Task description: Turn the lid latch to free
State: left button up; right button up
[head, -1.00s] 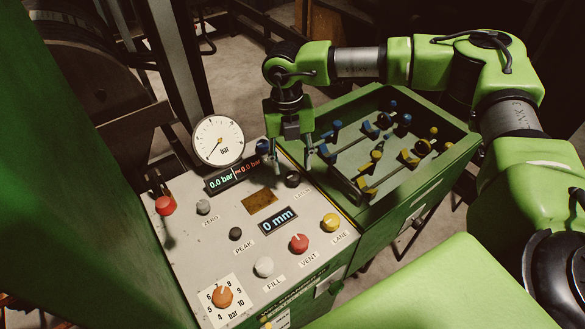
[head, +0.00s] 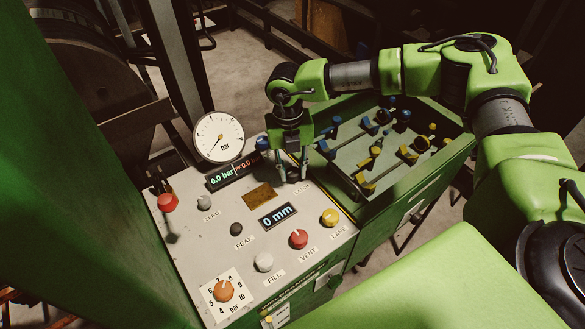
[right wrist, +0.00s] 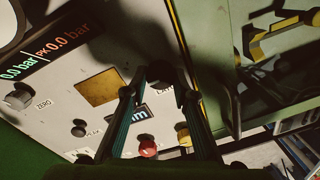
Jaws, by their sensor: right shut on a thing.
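The lid latch is a small dark knob (right wrist: 161,72) on the grey-white control panel (head: 190,240), beside a label that is partly hidden. My right gripper (head: 293,176) points down over the panel's far right part, next to the green box. Its two fingers stand on either side of the knob and are shut on it. In the right wrist view the gripper (right wrist: 163,88) shows with the knob between its fingertips. The way the knob is turned cannot be made out. My left gripper is not in view.
A green box (head: 400,205) with blue and yellow fittings adjoins the panel on the right. A round gauge (head: 218,137) and a 0.0 bar display (head: 222,178) stand left of the gripper. Red (head: 298,239), yellow (head: 330,217) and other knobs lie nearer.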

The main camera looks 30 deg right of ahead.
jog(key=n+b, duration=0.3)
jog(key=shift+f+n, duration=0.25)
jog(key=shift+n, duration=0.05)
jog(key=n+b, duration=0.4)
jog(key=n, duration=0.1)
jog(key=shift+d+b, duration=0.1)
jog(key=shift+b, duration=0.25)
jog(key=n+b, duration=0.3)
jog(key=n, duration=0.1)
jog(key=shift+n+t, duration=0.3)
jog(key=shift+n, duration=0.1)
jog(key=shift+d+r+n+b, duration=0.1)
jog(key=shift+r+n+b, duration=0.05)
jog(key=shift+n+b, duration=0.8)
jog(key=shift+r+n+b, duration=0.1)
jog(key=shift+n+b, duration=0.45)
jog(key=shift+n, duration=0.7)
jog(key=o, duration=1.1)
